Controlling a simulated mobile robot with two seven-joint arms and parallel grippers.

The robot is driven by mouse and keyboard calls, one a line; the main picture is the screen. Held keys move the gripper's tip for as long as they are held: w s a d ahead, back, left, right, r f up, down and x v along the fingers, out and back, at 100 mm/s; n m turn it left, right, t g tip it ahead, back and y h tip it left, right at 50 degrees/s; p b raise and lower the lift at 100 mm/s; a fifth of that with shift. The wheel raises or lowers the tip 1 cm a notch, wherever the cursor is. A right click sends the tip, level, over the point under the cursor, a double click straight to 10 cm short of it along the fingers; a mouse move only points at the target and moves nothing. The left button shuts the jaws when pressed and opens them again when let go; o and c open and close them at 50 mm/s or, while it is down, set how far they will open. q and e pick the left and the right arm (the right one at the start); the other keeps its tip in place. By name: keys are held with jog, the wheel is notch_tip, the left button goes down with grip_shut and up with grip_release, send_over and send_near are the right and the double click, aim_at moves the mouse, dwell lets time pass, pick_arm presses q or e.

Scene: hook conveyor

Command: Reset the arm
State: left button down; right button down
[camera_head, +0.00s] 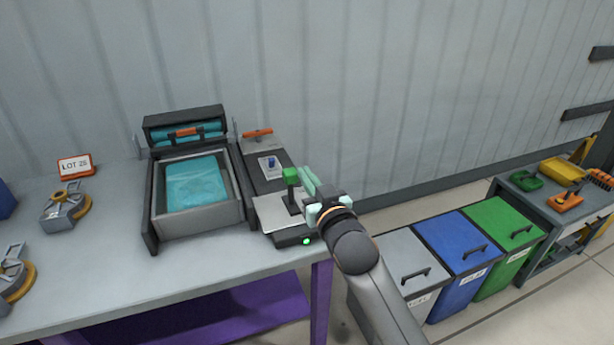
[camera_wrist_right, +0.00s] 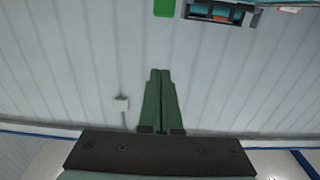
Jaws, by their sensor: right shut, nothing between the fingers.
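My right arm comes in from the lower right in the head view. Its gripper (camera_head: 306,182) is above the right end of the table, beside a green-topped lever (camera_head: 290,177) on a dark panel unit. In the right wrist view the two green fingers (camera_wrist_right: 158,92) lie together, shut and empty, pointing at the ribbed wall. A green block-like shape (camera_wrist_right: 164,7) shows at the top edge there, apart from the fingers. I cannot tell whether the gripper touches the lever in the head view. My left gripper is not in view.
A grey tray (camera_head: 196,225) with teal contents stands on the table (camera_head: 120,277). A LOT 26 sign (camera_head: 75,166) and grey metal parts (camera_head: 66,206) are at left. Grey, blue (camera_head: 462,250) and green bins stand right of the table, near a tool bench (camera_head: 545,200).

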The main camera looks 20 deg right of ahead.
dwell(0.3)
jog(key=s+a+f+n+g+y, duration=0.1)
jog(key=s+f+g, duration=0.7)
jog(key=s+f, duration=2.3)
notch_tip(320, 180, down, 3)
jog(key=shift+a+n+g+y, duration=0.3)
jog(key=shift+a+g+y, duration=0.1)
jog(key=shift+w, duration=0.1)
